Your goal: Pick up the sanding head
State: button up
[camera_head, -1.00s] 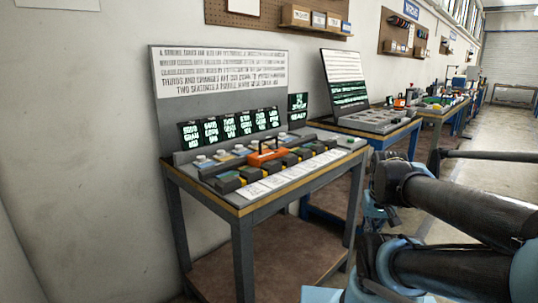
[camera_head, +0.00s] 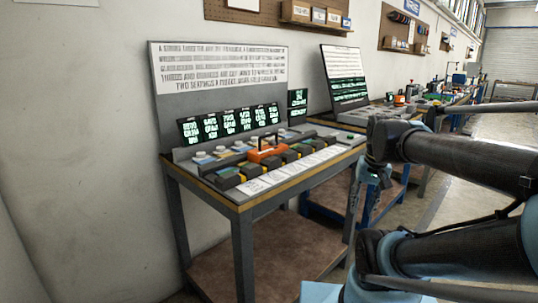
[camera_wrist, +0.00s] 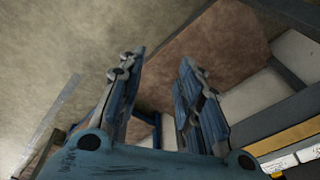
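An orange and black piece (camera_head: 265,150), which may be the sanding head, lies across the dark blocks in the middle of the near bench top. It is too small to identify surely, and I do not see it in the wrist view. My gripper (camera_head: 370,202) hangs fingers down beside the bench's right front corner, to the right of the orange piece and well apart from it. In the wrist view my gripper (camera_wrist: 163,57) shows two blue and grey fingers spread apart with nothing between them.
The near bench (camera_head: 215,200) has dark blocks, white label cards and a row of green-lit displays (camera_head: 230,122) behind them. A tall sign board (camera_head: 220,68) stands at its back. A brown lower shelf (camera_wrist: 205,45) fills much of the wrist view. Another bench stands behind my arm.

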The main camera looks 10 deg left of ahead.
jog(key=w+a+r+m+g+y, duration=0.1)
jog(key=w+a+r+m, duration=0.1)
jog(key=w+a+r, duration=0.45)
jog(key=w+a+r+m+g+y, duration=0.1)
jog(key=w+a+r, duration=0.3)
jog(key=w+r, duration=0.5)
jog(key=m+g+y, duration=0.2)
jog(key=m, duration=0.1)
send_near(268, 135)
jog(key=x, duration=0.5)
jog(key=shift+w+f, duration=0.1)
jog(key=shift+w, duration=0.25)
jog(key=shift+x, duration=2.65)
jog(key=shift+w, duration=0.15)
grip_shut()
